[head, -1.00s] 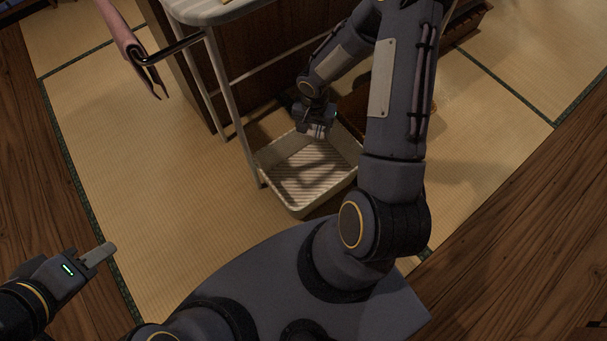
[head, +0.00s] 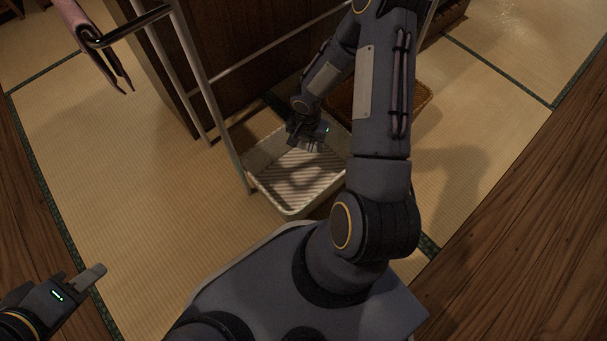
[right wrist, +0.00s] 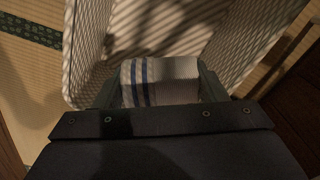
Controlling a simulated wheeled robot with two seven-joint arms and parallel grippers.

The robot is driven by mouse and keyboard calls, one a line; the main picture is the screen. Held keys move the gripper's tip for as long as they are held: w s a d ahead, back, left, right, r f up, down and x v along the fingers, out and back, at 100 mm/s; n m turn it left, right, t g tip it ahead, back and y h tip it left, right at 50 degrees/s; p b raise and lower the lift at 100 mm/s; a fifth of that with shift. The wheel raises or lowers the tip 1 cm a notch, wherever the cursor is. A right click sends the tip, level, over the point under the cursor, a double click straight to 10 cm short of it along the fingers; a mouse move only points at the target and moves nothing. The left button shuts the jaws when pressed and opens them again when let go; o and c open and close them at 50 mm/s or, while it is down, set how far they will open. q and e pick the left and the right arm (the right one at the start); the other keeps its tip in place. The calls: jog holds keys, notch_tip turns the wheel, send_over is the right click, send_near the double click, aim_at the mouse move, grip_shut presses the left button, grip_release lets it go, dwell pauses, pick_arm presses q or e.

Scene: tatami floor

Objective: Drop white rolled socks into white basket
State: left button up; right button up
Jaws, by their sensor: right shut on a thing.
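The white basket (head: 291,211) stands on the tatami in the head view, and its inside looks empty apart from shadow stripes. My right gripper (head: 313,145) is over the basket, toward its far side. In the right wrist view the gripper (right wrist: 160,88) is shut on the white rolled socks (right wrist: 172,82), which have blue stripes. The basket's ribbed wall and floor (right wrist: 150,30) lie beyond the socks. My left gripper (head: 92,278) is at the lower left, far from the basket; its fingers look like one piece from here, so its opening is unclear.
A brown wicker basket (head: 420,98) is behind my right arm. A dark wooden cabinet (head: 240,35) is at the back. The tatami at left is clear.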

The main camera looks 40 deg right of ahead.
jog(key=shift+f, duration=0.1)
jog(key=o, duration=1)
jog(key=shift+o, duration=0.2)
notch_tip(320, 180, up, 7)
jog(key=p, duration=0.3)
jog(key=shift+p, duration=0.3)
jog(key=shift+r, duration=0.4)
